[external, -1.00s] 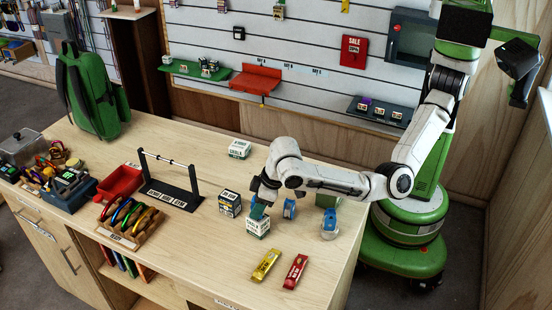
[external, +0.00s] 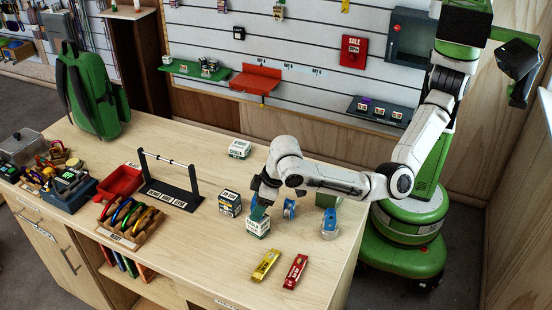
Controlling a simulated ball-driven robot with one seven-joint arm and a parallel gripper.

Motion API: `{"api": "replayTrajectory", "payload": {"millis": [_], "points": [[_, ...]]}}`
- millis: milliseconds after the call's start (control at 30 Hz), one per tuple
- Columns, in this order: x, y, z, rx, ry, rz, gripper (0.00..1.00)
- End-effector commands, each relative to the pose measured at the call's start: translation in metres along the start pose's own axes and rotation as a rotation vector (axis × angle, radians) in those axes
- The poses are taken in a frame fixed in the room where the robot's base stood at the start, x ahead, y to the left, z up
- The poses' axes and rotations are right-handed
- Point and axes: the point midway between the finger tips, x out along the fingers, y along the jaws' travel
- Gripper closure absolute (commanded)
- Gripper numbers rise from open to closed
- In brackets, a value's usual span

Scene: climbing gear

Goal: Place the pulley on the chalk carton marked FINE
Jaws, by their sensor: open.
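My gripper (external: 259,201) points down over a white and green carton (external: 257,228) near the table's front right part. A small teal piece (external: 257,214) shows at the carton's top, right under the fingers; I cannot tell whether it is the pulley. A blue, wheel-like item (external: 289,208) stands just right of the gripper, and another blue item (external: 329,221) stands further right. A second white and green carton (external: 239,148) lies further back. The carton lettering is too small to read.
A black stand with a bar (external: 172,186) is to the left, with a red tray (external: 121,183) and a wooden rack of carabiners (external: 130,222) beyond it. A yellow bar (external: 265,265) and a red bar (external: 295,270) lie in front. The table's middle back is clear.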

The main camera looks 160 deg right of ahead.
Motion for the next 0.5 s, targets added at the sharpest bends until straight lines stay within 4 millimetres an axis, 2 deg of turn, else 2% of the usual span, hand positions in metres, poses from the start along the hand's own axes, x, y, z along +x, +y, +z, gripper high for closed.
{"api": "replayTrajectory", "payload": {"millis": [500], "points": [[-0.095,-0.001,-0.001,0.000,0.005,-0.003,0.37]]}}
